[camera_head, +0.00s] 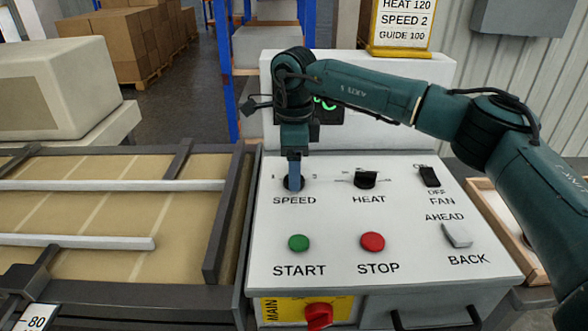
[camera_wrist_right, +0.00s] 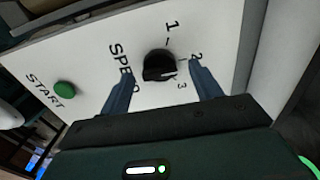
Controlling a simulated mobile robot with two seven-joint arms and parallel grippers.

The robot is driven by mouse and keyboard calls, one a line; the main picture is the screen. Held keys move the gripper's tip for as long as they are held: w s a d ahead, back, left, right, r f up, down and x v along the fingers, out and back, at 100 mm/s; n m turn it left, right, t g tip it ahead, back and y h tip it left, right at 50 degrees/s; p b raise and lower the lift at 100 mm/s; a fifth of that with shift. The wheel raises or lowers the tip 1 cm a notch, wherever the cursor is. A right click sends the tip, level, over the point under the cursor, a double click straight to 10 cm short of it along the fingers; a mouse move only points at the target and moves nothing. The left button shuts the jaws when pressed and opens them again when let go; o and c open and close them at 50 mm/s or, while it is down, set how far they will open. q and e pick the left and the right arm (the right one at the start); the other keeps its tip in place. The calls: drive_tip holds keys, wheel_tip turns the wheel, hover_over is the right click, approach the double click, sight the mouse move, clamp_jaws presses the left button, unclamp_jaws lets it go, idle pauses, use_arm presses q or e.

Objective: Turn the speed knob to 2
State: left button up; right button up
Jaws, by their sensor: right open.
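The black speed knob (camera_wrist_right: 158,64) shows in the right wrist view, with the numbers 1, 2 and 3 around it. A pale mark on its lower edge seems to point toward the 3. My right gripper (camera_wrist_right: 162,88) is open, with one blue finger on each side of the knob. I cannot tell whether either finger touches it. In the head view my right gripper (camera_head: 293,172) points down at the speed knob (camera_head: 290,184) and hides much of it. A card (camera_head: 405,20) behind reads HEAT 120, SPEED 2, GUIDE 100. My left gripper is not in view.
The white panel (camera_head: 336,218) also carries a heat knob (camera_head: 366,179), fan switch (camera_head: 429,177), green start button (camera_head: 299,243), red stop button (camera_head: 372,242), and ahead/back switch (camera_head: 457,235). A red main switch (camera_head: 318,315) sits on its front. A conveyor (camera_head: 110,262) lies left.

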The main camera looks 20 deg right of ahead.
wheel_tip(320, 180, up, 12)
idle(0.3)
